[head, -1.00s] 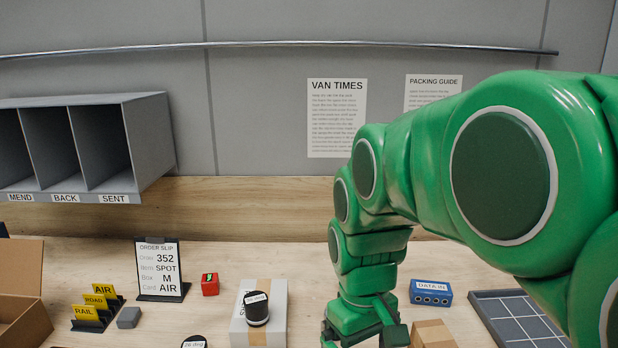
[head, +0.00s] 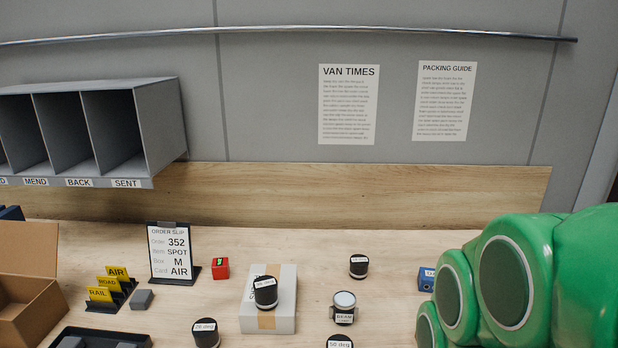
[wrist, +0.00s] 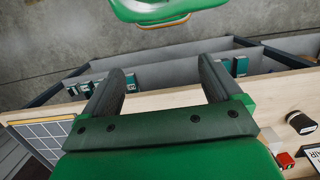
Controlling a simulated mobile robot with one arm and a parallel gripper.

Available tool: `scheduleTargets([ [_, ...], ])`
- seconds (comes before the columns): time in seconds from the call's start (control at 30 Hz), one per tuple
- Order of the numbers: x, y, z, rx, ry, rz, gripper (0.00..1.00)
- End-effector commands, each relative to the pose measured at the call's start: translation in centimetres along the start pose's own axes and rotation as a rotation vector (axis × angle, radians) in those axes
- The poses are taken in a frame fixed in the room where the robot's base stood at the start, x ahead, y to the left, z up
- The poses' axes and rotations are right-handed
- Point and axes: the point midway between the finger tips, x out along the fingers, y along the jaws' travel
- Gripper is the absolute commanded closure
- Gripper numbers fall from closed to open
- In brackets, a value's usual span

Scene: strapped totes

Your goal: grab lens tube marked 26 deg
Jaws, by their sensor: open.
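A short black lens tube (head: 205,334) with a white label that seems to read 26 deg stands at the lower edge of the head view. Another black tube (head: 265,293) sits on a white taped box, its label too blurred to read. A third tube (head: 358,267) stands behind to the right, label unreadable. A fourth (head: 340,343), cut off by the bottom edge, seems to read 50 deg. In the wrist view my gripper (wrist: 162,70) is open and empty, away from the tubes. A dark tube (wrist: 301,123) shows at the right there; its marking is unclear.
The white box (head: 285,318) and a BEAM-marked item (head: 344,308) stand among the tubes. The order slip stand (head: 171,252), red item (head: 220,268) and yellow cards (head: 108,288) are to the left. A cardboard box (head: 30,290) is far left.

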Motion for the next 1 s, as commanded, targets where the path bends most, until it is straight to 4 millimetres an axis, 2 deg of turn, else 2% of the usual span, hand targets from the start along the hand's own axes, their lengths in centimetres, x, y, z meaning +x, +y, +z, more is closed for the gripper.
scheduleTargets([
  [0.23,0.0,-0.1,-0.1,-0.003,-0.001,-0.004,0.08],
  [0.37,0.4,-2.0,-0.7,-0.018,-0.011,-0.06,0.08],
  [0.47,0.7,-5.3,-1.6,-0.036,-0.026,-0.161,0.08],
  [0.67,0.5,-13.6,-3.9,-0.046,-0.068,-0.422,0.08],
  [0.8,-0.5,-18.9,-5.6,-0.018,-0.103,-0.6,0.08],
  [1.0,-2.5,-25.2,-8.2,0.071,-0.165,-0.834,0.08],
])
